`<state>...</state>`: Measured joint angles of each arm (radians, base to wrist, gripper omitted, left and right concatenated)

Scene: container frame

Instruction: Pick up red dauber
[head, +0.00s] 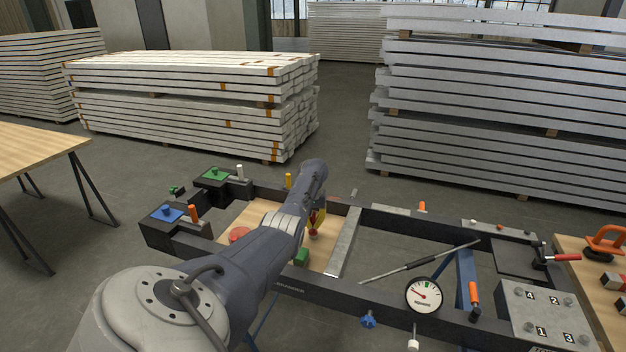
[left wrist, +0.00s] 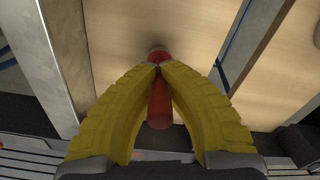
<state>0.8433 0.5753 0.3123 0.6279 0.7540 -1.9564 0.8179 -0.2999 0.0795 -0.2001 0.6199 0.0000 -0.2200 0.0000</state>
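The red dauber (left wrist: 160,108) stands between the two yellow fingers of my left gripper (left wrist: 158,68) in the left wrist view. The fingertips close in on its narrow middle, with red showing in front of and beyond them. In the head view the dauber (head: 313,232) shows as a small red piece below my left gripper (head: 317,217), over the wooden board (head: 335,222) in the black frame. My arm hides part of the board. Whether the dauber's base touches the board I cannot tell. My right gripper is not in view.
A red round piece (head: 238,234) and a green block (head: 301,256) are on the board beside my arm. A metal bar (head: 344,242) borders the board on the right. Blue (head: 167,213) and green (head: 215,174) pads sit at the frame's left corner. A dial gauge (head: 423,294) is at the front.

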